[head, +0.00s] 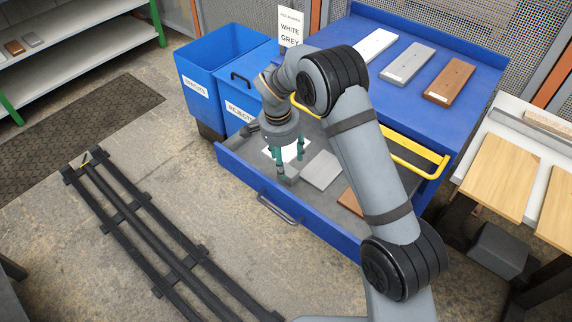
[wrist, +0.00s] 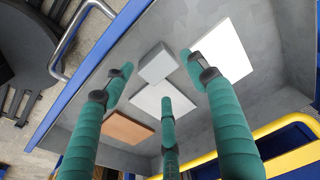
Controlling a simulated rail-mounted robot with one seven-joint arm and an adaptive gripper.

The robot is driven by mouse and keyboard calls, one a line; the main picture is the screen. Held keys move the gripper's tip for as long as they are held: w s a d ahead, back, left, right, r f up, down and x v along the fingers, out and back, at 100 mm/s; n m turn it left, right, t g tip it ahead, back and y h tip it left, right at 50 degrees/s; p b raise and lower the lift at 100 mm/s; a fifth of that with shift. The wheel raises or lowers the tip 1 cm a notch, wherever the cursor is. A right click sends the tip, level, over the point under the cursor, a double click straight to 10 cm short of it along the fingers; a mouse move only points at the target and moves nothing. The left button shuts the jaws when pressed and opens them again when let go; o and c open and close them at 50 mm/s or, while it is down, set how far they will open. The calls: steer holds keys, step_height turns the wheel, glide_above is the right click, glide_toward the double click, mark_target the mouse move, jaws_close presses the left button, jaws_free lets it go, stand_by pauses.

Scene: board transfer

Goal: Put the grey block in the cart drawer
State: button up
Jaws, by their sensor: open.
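The grey block (head: 289,175) lies inside the open cart drawer (head: 240,172), near its front left. A brown panel (wrist: 126,131) lies farther along. My gripper (head: 290,163) is low over the drawer, its three teal fingers spread around the block. In the wrist view my gripper (wrist: 160,76) is open, with no finger clearly closed on the block. The fingers partly hide the block and the white panel in the head view.
White (head: 370,48), grey (head: 408,64) and brown (head: 450,80) boards lie on the blue cart top (head: 335,75). A yellow handle (head: 415,165) crosses behind the drawer. Blue bins (head: 205,95) stand left, a bench with wooden boards (head: 497,175) right. A floor rail (head: 150,240) runs in front.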

step_height(320, 180, up, 8)
steer(key=shift+s+a+p, duration=0.3)
steer(key=shift+s+p, duration=0.15)
steer(key=shift+f, duration=0.15)
stand_by(0.8)
